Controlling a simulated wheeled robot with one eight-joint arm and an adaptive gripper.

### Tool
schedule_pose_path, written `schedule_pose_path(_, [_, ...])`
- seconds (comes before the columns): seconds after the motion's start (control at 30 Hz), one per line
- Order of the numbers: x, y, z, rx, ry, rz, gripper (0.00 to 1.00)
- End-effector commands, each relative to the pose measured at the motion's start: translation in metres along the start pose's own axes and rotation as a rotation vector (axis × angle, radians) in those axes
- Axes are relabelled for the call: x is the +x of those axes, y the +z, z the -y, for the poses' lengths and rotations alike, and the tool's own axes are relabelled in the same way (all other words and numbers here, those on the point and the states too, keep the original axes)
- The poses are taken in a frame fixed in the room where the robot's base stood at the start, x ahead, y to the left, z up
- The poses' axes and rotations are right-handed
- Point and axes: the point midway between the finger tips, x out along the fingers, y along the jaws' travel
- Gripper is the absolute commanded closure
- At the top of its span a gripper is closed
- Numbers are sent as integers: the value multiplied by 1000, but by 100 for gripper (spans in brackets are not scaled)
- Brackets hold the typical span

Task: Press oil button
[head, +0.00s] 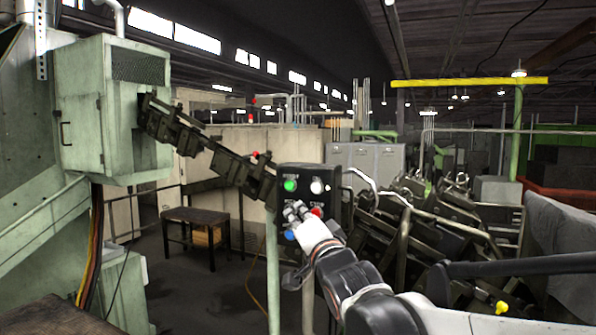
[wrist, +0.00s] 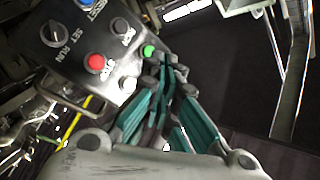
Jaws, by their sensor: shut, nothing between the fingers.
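A black control box (head: 333,181) stands on a post in the middle of the head view. My gripper (head: 296,211) is shut and empty, in front of the box between the green and blue buttons, hiding part of the panel. In the wrist view, the fingertips of my gripper (wrist: 172,68) are beside the green button (wrist: 148,50); contact cannot be told. The red button (wrist: 96,62) is left of them.
A pale green machine cabinet (head: 108,110) stands at the left. A dark conveyor arm (head: 200,145) slopes from it toward the box. A small dark table (head: 195,216) stands behind. Dark machinery (head: 400,235) fills the right, close to my arm. Open floor lies left of the post.

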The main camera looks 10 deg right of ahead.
Motion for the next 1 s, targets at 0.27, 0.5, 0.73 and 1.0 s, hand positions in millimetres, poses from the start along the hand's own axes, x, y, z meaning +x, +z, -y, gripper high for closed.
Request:
schedule_pose_path(0.27, [11,-5,22,43,-50,-6,100])
schedule_pose_path(0.5, [11,-5,21,43,-50,-6,100])
schedule_pose_path(0.73, [17,-9,17,41,-49,-7,100])
schedule_pose_path(1.0, [41,-26,0,39,-49,-8,100])
